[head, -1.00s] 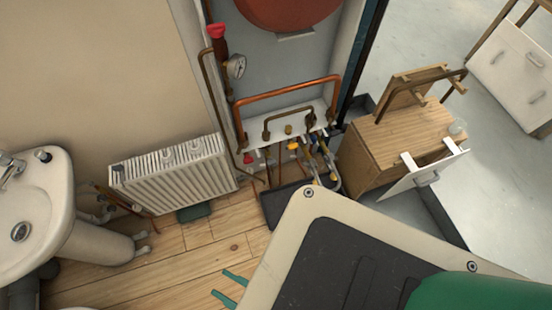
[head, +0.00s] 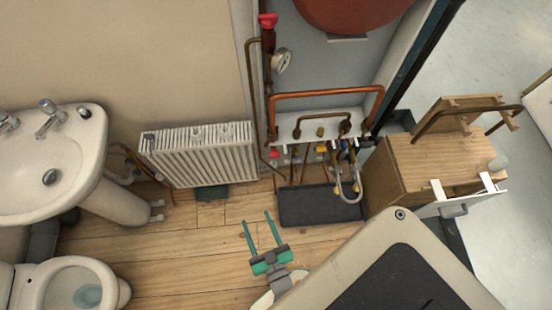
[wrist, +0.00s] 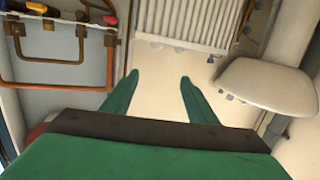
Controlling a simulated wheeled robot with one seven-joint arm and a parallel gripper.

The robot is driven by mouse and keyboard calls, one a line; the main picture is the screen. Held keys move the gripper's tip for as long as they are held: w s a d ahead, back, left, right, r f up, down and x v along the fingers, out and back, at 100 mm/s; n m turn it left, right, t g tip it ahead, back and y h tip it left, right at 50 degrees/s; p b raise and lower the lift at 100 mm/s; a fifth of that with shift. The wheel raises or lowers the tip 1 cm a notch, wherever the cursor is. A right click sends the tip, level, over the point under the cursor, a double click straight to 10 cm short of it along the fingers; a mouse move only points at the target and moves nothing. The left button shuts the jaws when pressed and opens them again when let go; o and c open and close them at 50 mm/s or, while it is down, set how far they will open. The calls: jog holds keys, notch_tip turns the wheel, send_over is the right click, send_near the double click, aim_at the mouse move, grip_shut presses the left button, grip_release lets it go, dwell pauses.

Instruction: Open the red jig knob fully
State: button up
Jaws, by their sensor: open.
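Two red knobs show in the head view. A larger red knob (head: 268,21) tops a brown pipe beside the gauge, and a small red knob (head: 274,154) sits low at the left end of the white manifold shelf (head: 290,126). I cannot tell which one is the jig knob, nor how far either is turned. My gripper (head: 256,217) is open and empty, its green fingers apart above the wooden floor, in front of the radiator and apart from both knobs. In the wrist view, my gripper (wrist: 159,76) has nothing between its fingers, and a small red knob (wrist: 110,19) shows at the top.
A white radiator (head: 200,157) and a sink (head: 50,165) stand to the left. A dark tray (head: 320,206) lies under the pipework. A wooden cabinet (head: 440,155) stands right. Floor around my gripper is clear.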

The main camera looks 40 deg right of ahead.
jog(key=w+d+f+m+h, duration=0.2)
jog(key=w+d+f+h, duration=0.1)
jog(key=w+d+f, duration=0.5)
jog(key=m+h, duration=0.1)
jog(key=h, duration=0.1)
send_near(275, 157)
jog(key=shift+g, duration=0.3)
jog(key=x, duration=0.9)
jog(key=shift+r, duration=0.15)
jog(key=c, duration=1.1)
jog(key=shift+o, duration=0.2)
